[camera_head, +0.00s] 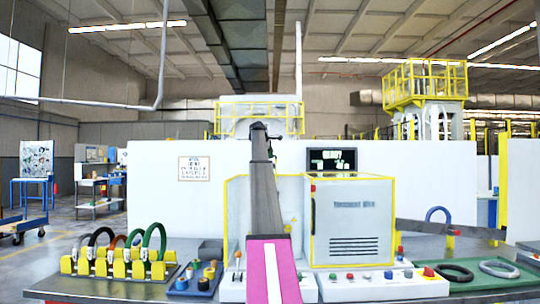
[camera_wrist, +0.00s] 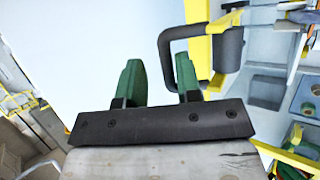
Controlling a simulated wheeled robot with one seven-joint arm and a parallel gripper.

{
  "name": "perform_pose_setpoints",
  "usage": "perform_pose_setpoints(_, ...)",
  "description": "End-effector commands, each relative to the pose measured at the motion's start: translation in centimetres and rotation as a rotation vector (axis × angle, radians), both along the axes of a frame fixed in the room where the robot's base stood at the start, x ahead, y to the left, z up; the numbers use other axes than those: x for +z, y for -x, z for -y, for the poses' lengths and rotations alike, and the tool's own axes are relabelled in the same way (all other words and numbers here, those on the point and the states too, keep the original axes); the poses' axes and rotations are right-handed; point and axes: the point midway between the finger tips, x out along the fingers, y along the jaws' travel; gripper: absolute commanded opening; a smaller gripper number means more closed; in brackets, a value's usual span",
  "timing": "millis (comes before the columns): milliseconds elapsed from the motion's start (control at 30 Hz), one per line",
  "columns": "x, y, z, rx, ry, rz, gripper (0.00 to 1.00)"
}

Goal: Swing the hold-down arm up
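My gripper (camera_wrist: 159,68) shows in the wrist view with two green fingers standing apart, so it is open. A dark U-shaped handle (camera_wrist: 168,60) is joined to a yellow bar (camera_wrist: 197,45), which looks like the hold-down arm. The handle's near-upright side appears between the two fingers, close to the right finger. I cannot tell whether they touch. A dark grey cylinder (camera_wrist: 228,50) sits just right of the yellow bar. In the head view, I cannot make out the gripper or the handle.
A yellow rack (camera_head: 118,263) with several coloured rings stands at the left of the bench. A white cabinet (camera_head: 352,222) stands right of centre, with a button panel (camera_head: 383,287) before it. A black ring (camera_head: 452,273) and a grey ring (camera_head: 499,269) lie at the right.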

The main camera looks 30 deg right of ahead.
Motion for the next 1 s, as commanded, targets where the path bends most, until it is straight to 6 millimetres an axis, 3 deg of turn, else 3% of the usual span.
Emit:
perform_pose_setpoints(567, -0.2, 0.0, -0.9, 0.007, -0.012, -0.002, 0.38)
perform_pose_setpoints(1000, 5.3, 2.0, -4.9, 0.004, -0.005, 0.001, 0.38)
